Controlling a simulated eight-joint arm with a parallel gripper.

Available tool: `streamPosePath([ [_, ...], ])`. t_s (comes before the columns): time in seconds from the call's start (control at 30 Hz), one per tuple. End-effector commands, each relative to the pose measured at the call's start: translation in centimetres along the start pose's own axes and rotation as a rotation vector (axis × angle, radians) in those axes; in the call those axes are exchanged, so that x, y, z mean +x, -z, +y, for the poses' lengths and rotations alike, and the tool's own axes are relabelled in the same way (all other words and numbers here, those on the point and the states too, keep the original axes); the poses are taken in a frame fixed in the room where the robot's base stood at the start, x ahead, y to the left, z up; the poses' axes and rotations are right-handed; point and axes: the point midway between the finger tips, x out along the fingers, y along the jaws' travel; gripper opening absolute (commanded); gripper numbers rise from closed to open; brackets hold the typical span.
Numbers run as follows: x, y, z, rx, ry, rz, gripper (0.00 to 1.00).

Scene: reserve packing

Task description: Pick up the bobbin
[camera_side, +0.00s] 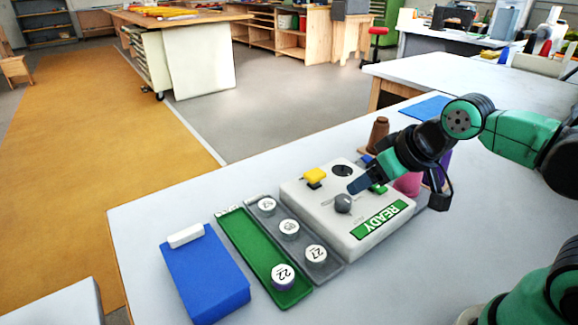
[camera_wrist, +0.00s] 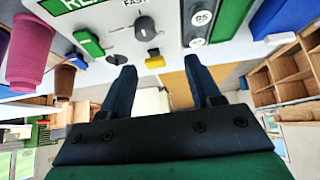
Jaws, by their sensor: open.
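Several spool-like things that could be the bobbin stand beyond the white machine: a brown cone (camera_side: 379,134), a pink one (camera_side: 407,184) and a purple one (camera_side: 443,166), partly hidden by my arm. In the wrist view the pink one (camera_wrist: 30,48) and brown one (camera_wrist: 64,82) are at the left, outside my fingers. My gripper (camera_side: 359,186) is over the machine, near its grey knob (camera_side: 343,203). In the wrist view my gripper (camera_wrist: 160,68) has its two blue fingers apart with nothing held between them.
The table's far left is clear.

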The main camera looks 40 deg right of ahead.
Motion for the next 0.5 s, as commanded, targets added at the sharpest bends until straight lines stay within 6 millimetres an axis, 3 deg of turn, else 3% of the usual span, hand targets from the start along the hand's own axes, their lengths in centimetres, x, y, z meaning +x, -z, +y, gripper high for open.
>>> streamPosePath([
  [0.17,0.4,1.7,-0.5,0.219,0.022,-0.043,0.57],
  [0.37,2.8,5.3,-1.7,0.789,0.041,-0.174,0.57],
  [0.5,5.8,7.3,-2.7,1.207,0.013,-0.286,0.57],
])
